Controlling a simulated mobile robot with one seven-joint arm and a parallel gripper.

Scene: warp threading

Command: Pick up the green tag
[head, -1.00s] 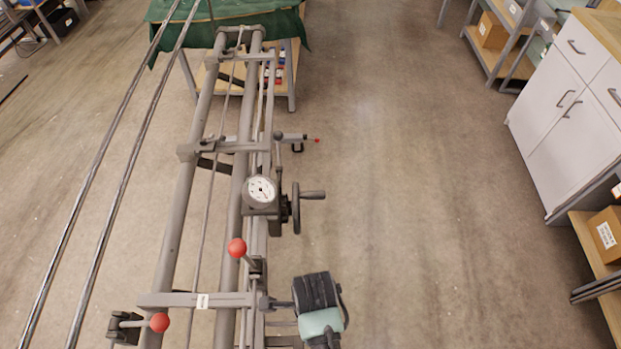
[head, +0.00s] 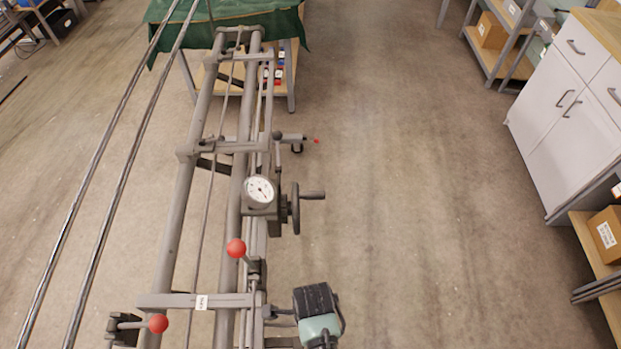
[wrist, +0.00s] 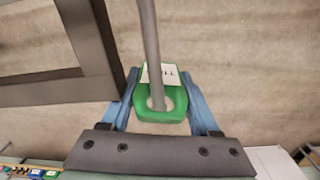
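The green tag (wrist: 147,113) shows in the wrist view, a rounded block with a white label and a round hole. A grey rod (wrist: 149,40) runs down the picture to the hole; whether it passes through cannot be told. My gripper (wrist: 162,88) has one blue finger on each side of the tag, very close to its edges. I cannot tell whether the fingers press on it. In the head view, my dark and teal wrist (head: 318,315) is at the bottom, right of the frame; the tag cannot be made out there.
A grey metal frame (head: 174,220) with a dial (head: 260,189), a crank and red knobs stands left of my wrist. A dark bar (wrist: 88,35) lies close left of my gripper. White cabinets (head: 555,135) stand at the right; the floor between is clear.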

